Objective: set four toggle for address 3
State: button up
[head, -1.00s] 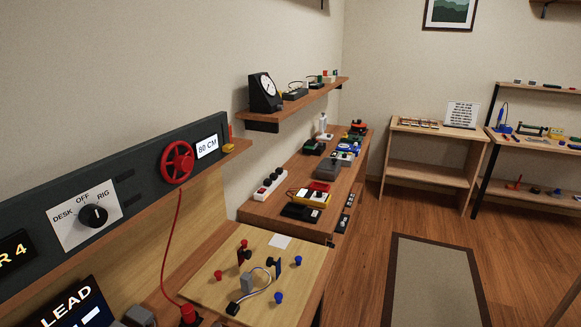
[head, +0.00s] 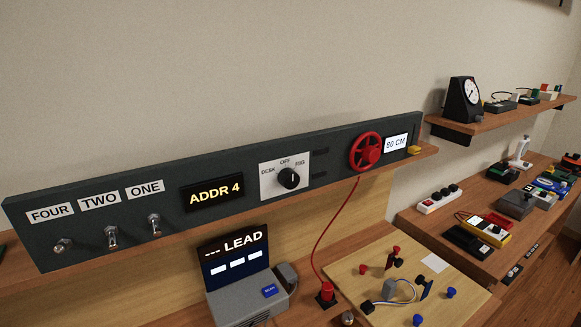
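The dark panel (head: 330,150) on the wall carries three metal toggles in a row at its left end. The four toggle (head: 62,246) is under the label FOUR, the two toggle (head: 112,238) under TWO, and the one toggle (head: 154,225) under ONE. The four toggle's lever looks set differently from the other two; they are too small to tell up from down surely. The address display (head: 212,192) reads ADDR 4. My gripper is not in view.
Right of the display are a rotary knob (head: 289,178) and a red handwheel (head: 366,151). A grey device with a LEAD screen (head: 238,255) stands below the panel. A wooden board (head: 345,268) with coloured pegs lies right of it. The wall above is clear.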

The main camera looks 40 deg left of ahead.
aim_at(61, 247)
jog(key=u, duration=1.75)
jog(key=j, duration=0.1)
